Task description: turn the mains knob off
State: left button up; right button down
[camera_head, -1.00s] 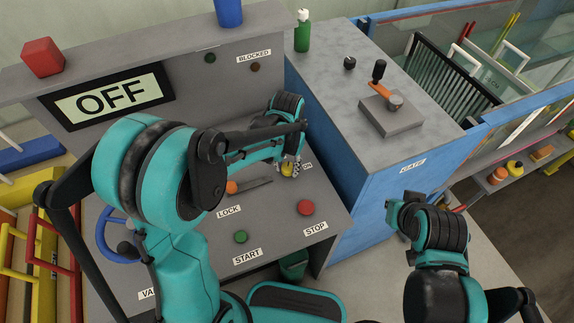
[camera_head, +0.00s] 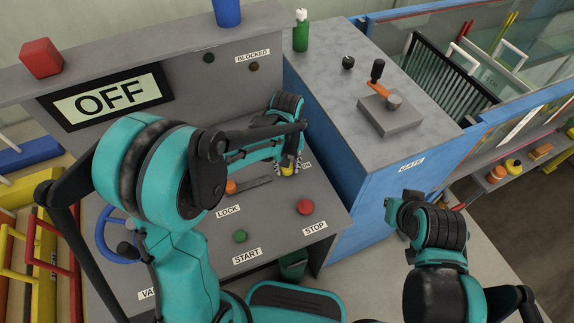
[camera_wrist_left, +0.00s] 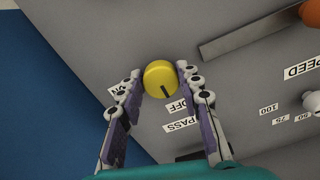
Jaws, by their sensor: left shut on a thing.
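The mains knob is a round yellow knob (camera_wrist_left: 160,76) with a black mark, on the grey panel in the left wrist view. Its mark points down and slightly right, toward the OFF label (camera_wrist_left: 177,104); the ON label is to its left, partly behind a finger. My left gripper (camera_wrist_left: 158,82) is shut on the knob, one finger on each side. In the head view the left gripper (camera_head: 287,168) is at the panel's right side, and the knob is mostly hidden. My right arm is at the lower right; its fingers do not show.
A display reading OFF (camera_head: 108,97) stands at the panel's back. A red STOP button (camera_head: 305,207), green START button (camera_head: 240,236) and orange handle (camera_head: 231,187) lie nearby. A blue cabinet (camera_head: 355,205) rises close to the right. A blue wheel (camera_head: 108,236) is at the left.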

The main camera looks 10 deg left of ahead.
dwell(0.3)
pick_arm(q)
jog(key=o, duration=1.2)
jog(key=shift+c, duration=0.2)
notch_tip(320, 180, up, 12)
jog(key=s+a+m+t, duration=0.4)
jog(key=s+a+t, duration=0.3)
jog(key=s, duration=0.6)
jog(key=shift+s+a+f, duration=0.2)
jog(key=shift+a, duration=0.3)
